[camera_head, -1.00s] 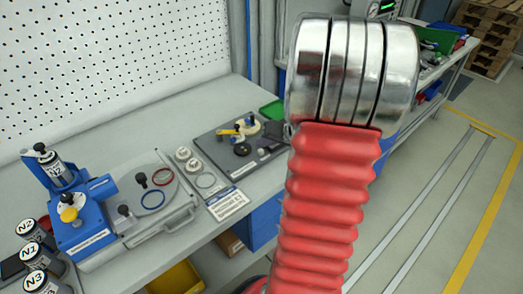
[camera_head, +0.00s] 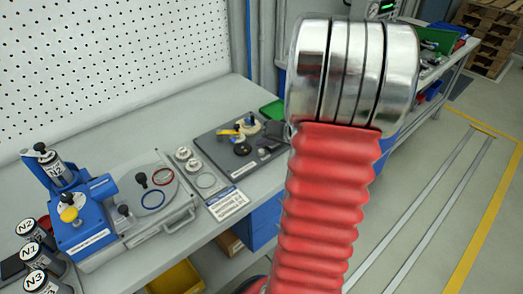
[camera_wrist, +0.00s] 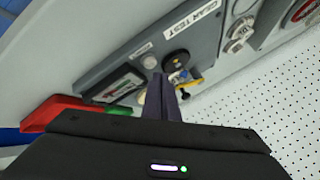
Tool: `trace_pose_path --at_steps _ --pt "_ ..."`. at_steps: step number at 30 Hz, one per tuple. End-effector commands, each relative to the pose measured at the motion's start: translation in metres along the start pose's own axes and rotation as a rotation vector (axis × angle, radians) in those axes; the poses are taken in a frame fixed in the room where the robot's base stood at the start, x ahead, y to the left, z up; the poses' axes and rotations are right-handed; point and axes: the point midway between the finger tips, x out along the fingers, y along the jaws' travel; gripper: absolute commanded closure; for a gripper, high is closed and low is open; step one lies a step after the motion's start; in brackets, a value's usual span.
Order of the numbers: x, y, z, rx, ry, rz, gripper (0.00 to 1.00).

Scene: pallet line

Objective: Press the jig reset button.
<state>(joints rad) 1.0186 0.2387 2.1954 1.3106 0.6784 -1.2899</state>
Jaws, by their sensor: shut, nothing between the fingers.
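The grey jig plate labelled GEAR TEST (camera_wrist: 200,17) fills the upper middle of the wrist view. It carries a round pale button-like part (camera_wrist: 149,62), a black round part (camera_wrist: 178,59) and a small display (camera_wrist: 112,88). No reset label can be read. My gripper (camera_wrist: 164,80) is shut and empty, and its dark fingertips point at the plate close to these parts. I cannot tell whether they touch. In the head view the same jig plate (camera_head: 206,146) lies on the bench with yellow and black parts on it. My arm hides its right side and my gripper there.
A red bin (camera_wrist: 62,107) lies left of my gripper in the wrist view. A pegboard (camera_head: 100,60) backs the bench.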

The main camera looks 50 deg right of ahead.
Motion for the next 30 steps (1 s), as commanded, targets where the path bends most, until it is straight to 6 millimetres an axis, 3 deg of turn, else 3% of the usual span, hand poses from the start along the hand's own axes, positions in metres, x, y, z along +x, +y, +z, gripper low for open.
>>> trace_pose_path --at_steps 30 --pt "0.0052 0.0041 0.0037 0.001 0.0 0.0 1.0"
